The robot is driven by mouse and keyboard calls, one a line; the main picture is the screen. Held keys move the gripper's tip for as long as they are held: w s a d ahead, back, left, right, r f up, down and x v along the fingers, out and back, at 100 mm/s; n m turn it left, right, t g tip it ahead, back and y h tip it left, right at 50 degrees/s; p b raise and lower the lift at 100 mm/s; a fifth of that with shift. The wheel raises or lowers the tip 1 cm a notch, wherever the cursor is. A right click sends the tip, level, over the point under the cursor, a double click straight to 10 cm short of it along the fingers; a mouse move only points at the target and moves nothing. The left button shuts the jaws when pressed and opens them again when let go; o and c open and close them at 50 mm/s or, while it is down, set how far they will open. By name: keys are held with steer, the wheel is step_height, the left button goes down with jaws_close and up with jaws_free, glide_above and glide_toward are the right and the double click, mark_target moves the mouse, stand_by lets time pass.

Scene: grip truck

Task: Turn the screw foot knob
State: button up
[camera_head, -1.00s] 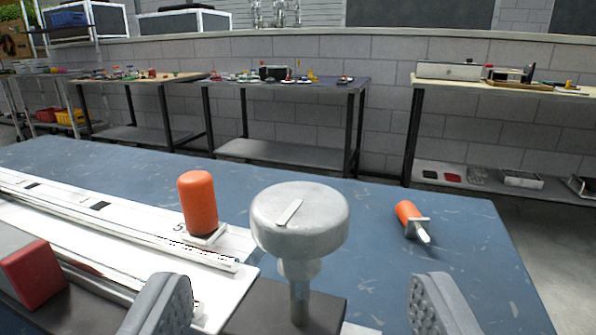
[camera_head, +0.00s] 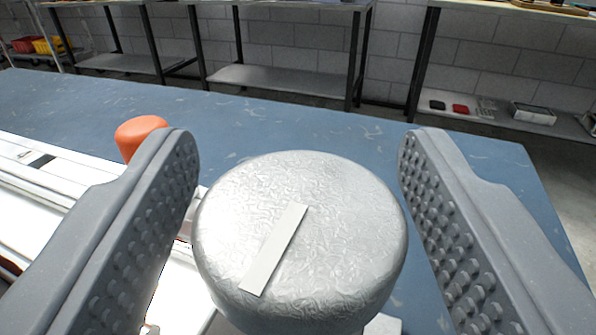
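The screw foot knob (camera_head: 335,205) is a large round silver-grey knob with a light bar mark across its top. It fills the lower middle of the view, and its stem is hidden below it. My gripper (camera_head: 298,150) is open, with one grey studded finger on each side of the knob. A strip of table shows between the knob and the right finger. On the left, the knob's edge comes close to the finger, and I cannot tell whether they touch.
The blue table top (camera_head: 300,118) is clear beyond the knob. An orange upright handle (camera_head: 140,133) stands behind the left finger, on or beside the white rail (camera_head: 20,165). Shelved benches (camera_head: 290,80) stand along the far brick wall.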

steer(key=c, duration=0.6)
steer(key=shift+c, duration=0.2)
steer(key=p, duration=0.1)
steer(key=y+p, duration=0.1)
steer(key=p, duration=0.1)
steer(key=shift+d+r+n, duration=0.1)
steer(key=shift+r+n, duration=0.15)
steer(key=shift+n, duration=0.05)
steer(key=n+y+p, duration=0.1)
steer(key=p, duration=0.1)
steer(key=shift+r+p, duration=0.15)
steer(key=shift+p, duration=0.25)
steer(key=n+g+y+p, duration=0.1)
steer(key=y+p, duration=0.1)
steer(key=p, duration=0.1)
steer(key=n+g+y+p, duration=0.1)
steer(key=n+y+p, duration=0.1)
steer(key=y+p, duration=0.1)
steer(key=shift+f+p, duration=0.2)
steer(key=shift+p, duration=0.35)
steer(key=shift+f+n+g+y+p, duration=0.2)
steer(key=shift+n+g+y+p, duration=0.55)
steer(key=shift+y, duration=0.25)
steer(key=shift+n+g+y, duration=0.25)
steer(key=shift+n+y, duration=0.1)
steer(key=shift+y, duration=0.05)
steer(key=shift+n+g+y, duration=0.5)
steer(key=shift+g+y, duration=0.1)
steer(key=shift+y, duration=0.1)
